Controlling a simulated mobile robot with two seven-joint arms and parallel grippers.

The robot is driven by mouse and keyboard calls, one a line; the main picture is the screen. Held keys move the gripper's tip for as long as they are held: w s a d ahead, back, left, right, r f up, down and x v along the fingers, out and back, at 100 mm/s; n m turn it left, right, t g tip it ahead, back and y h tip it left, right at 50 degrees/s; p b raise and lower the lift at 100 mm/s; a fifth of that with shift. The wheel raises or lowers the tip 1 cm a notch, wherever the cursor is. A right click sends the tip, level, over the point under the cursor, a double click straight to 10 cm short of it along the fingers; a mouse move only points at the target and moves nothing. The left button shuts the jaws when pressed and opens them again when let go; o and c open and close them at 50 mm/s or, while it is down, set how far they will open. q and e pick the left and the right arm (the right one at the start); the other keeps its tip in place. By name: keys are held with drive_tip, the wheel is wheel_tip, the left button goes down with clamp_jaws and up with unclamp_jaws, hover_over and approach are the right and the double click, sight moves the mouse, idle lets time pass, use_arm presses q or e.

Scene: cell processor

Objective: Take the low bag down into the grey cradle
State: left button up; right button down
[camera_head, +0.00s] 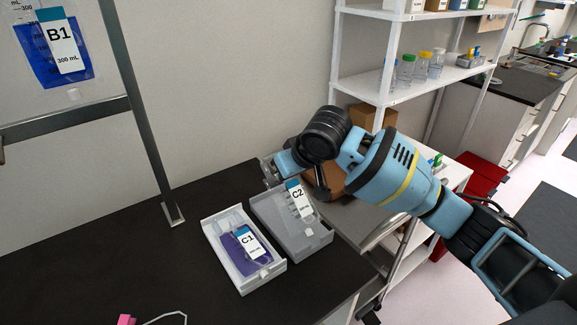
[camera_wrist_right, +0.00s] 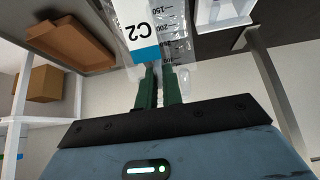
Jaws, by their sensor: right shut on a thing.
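The C2 bag (camera_head: 298,198) is a clear bag with a white and blue label and looks nearly empty. My right gripper (camera_head: 272,177) is shut on its upper end; the fingertips are partly hidden in the head view. The right wrist view shows the closed green fingers (camera_wrist_right: 158,76) at the edge of the C2 bag (camera_wrist_right: 150,28). The grey cradle (camera_head: 318,240) is on the black bench, directly behind and below the bag in the head view. I cannot tell whether the bag touches it. My left gripper is not in view.
A white cradle (camera_head: 240,287) holding the purple C1 bag (camera_head: 236,245) stands left of the grey one. The blue B1 bag (camera_head: 52,62) hangs from a metal frame (camera_head: 137,100) at upper left. A white shelf (camera_head: 385,98) stands behind my right arm. A pink object (camera_head: 126,320) lies at the front.

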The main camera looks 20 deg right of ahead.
drive_tip(key=c, duration=1.5)
unclamp_jaws()
drive_tip(key=shift+v, duration=3.85)
